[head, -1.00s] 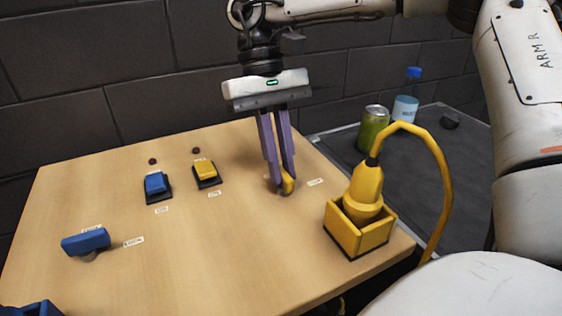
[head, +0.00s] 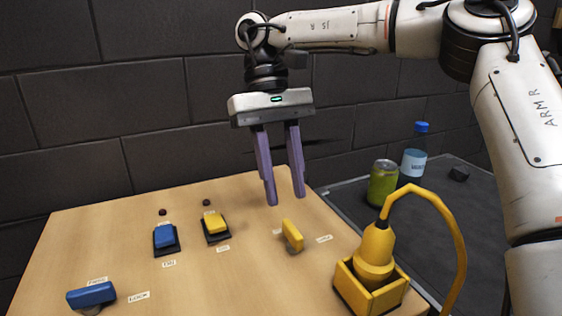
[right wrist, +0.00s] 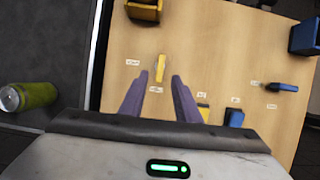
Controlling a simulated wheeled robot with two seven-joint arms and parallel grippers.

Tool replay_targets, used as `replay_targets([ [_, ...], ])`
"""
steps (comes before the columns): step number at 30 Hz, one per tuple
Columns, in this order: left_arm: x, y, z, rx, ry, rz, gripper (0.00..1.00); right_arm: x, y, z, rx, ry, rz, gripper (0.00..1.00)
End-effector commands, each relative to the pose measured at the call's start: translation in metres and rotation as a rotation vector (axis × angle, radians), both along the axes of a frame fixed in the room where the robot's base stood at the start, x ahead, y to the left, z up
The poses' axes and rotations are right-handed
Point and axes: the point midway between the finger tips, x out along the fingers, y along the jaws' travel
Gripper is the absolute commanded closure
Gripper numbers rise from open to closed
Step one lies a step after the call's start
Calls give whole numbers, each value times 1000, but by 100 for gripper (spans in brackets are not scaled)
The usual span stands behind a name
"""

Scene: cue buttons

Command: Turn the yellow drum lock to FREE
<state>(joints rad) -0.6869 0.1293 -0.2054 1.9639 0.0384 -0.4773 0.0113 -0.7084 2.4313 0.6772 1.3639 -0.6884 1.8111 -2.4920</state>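The yellow drum lock (head: 292,236) is a flat yellow handle on the tabletop; in the right wrist view (right wrist: 160,68) it stands lengthwise in line with the label at its lower end. Its other label (head: 324,239) lies off to the side, and the lettering on both is too small to read. The label behind the handle is partly hidden in the head view. My right gripper (head: 285,199) is open and empty above and behind the yellow handle, apart from it. Its two purple fingers also show in the right wrist view (right wrist: 158,79). My left gripper is not in view.
A blue drum lock (head: 91,295) sits front left. Blue (head: 165,236) and yellow (head: 215,223) buttons stand behind it. A yellow plug-like tool in a yellow box (head: 370,285) is at the right edge. A green can (head: 383,184) and a bottle (head: 413,165) stand on the dark side surface.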

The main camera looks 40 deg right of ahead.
Motion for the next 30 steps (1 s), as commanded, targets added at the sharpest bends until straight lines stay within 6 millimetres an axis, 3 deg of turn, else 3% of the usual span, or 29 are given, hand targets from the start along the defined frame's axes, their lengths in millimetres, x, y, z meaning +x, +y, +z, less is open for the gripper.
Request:
replay_targets([
  [3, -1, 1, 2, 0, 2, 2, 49, 8, -2, 20, 1, -2, -2, 70],
  [9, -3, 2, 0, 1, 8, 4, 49, 14, -4, 36, 1, 0, 0, 70],
  [26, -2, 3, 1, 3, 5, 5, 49, 14, -4, 36, 1, 0, 1, 70],
  [30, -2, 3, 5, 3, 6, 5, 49, 23, -15, 39, 26, -42, -51, 70],
])
